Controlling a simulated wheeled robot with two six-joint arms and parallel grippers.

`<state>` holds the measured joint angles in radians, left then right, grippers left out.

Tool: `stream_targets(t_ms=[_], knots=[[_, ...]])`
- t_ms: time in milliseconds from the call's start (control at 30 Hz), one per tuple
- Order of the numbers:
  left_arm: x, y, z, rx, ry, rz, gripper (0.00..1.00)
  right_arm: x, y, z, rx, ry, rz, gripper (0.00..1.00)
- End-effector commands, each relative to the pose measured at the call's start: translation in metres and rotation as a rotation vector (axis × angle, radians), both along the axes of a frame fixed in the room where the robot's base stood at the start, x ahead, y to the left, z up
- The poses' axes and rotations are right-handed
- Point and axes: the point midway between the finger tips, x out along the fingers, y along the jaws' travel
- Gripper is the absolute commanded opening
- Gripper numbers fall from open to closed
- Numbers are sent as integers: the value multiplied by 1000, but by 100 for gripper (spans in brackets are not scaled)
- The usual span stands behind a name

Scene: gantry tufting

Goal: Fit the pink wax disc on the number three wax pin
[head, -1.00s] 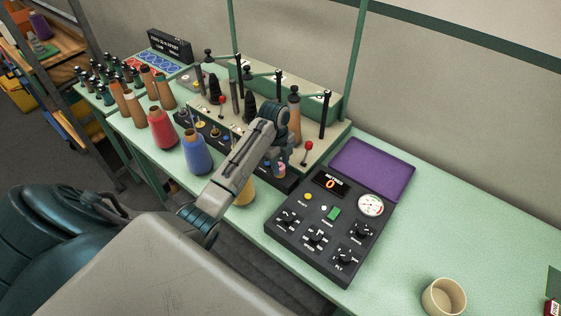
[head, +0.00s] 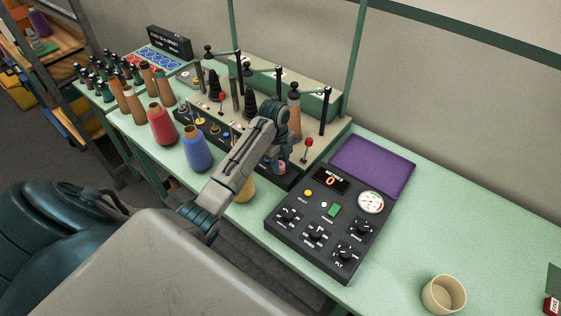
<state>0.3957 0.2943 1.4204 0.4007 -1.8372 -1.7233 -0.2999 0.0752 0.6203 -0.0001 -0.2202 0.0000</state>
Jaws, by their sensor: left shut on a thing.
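My left arm reaches in from the left, and its gripper (head: 279,164) points down at the right end of a dark pin strip (head: 215,138) along the front of the beige machine. The gripper is shut on a small pink piece, which looks like the pink wax disc (head: 282,168). The fingers cover much of it. The pin under it is hidden, so I cannot tell whether disc and pin touch. Small yellow and blue pieces show on the strip to the left. The pin numbers are too small to read. My right gripper is not in view.
Red (head: 162,127) and blue (head: 196,150) thread cones stand left of my arm; a yellow cone (head: 245,190) is partly behind it. A black control box (head: 325,220) lies close right, with a purple mat (head: 372,168) behind. A beige cup (head: 443,295) stands front right.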

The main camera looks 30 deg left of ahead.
Motion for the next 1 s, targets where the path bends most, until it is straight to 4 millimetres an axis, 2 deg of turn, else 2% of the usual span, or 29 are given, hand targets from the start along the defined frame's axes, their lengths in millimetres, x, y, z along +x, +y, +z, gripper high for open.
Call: stream_targets(t_ms=[700, 733, 833, 1000], knots=[[0, 0, -11, 0, 0, 0, 11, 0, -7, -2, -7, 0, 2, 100], [0, 0, -11, 0, 0, 0, 36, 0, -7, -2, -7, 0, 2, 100], [0, 0, -11, 0, 0, 0, 56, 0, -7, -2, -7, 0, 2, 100], [0, 0, -11, 0, 0, 0, 57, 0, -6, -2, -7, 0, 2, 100]])
